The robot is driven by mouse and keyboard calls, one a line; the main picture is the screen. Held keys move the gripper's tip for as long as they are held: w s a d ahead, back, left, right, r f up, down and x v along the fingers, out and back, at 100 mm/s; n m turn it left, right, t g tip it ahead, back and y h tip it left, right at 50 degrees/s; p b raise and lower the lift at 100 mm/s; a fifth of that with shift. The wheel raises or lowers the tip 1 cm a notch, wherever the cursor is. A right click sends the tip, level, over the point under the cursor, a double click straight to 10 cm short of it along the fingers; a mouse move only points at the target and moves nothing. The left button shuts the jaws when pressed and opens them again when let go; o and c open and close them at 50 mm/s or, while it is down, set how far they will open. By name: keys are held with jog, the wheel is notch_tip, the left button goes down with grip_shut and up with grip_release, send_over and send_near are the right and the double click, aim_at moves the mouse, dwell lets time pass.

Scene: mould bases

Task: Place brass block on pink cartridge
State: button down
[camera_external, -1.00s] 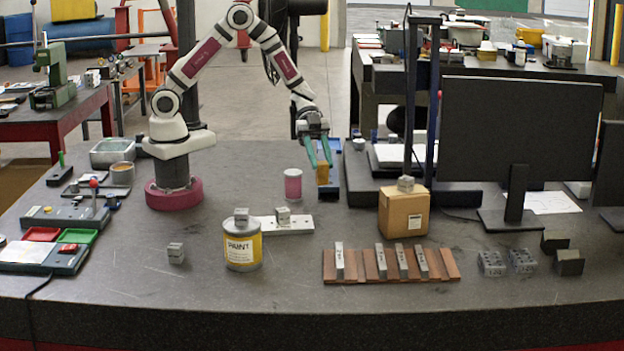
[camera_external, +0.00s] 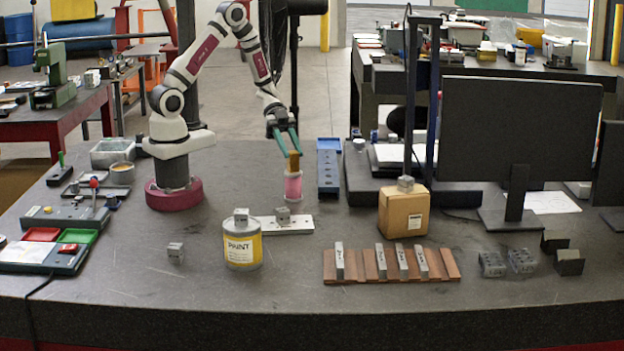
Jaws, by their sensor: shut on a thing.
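The brass block (camera_external: 294,161) is a small golden upright piece between the green fingertips of my gripper (camera_external: 292,153). My gripper is shut on it. The pink cartridge (camera_external: 293,187) stands upright on the dark table with a pale rim. The brass block is right over the cartridge, and its lower end appears at the cartridge's top. I cannot tell whether the two touch. The fingers hide part of the block.
A blue tray (camera_external: 328,184) lies just right of the cartridge. A white plate (camera_external: 295,226) with a metal block is in front, beside a paint can (camera_external: 242,249). A cardboard box (camera_external: 403,214) stands to the right.

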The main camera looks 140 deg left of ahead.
jog(key=c, duration=0.6)
grip_release()
jog(key=shift+f, duration=0.15)
jog(key=shift+s+a+r, duration=0.15)
jog(key=shift+s+r, duration=0.05)
jog(key=shift+r, duration=0.1)
jog(key=v, duration=1.1)
jog(key=shift+s+r, duration=0.1)
jog(key=shift+s, duration=0.1)
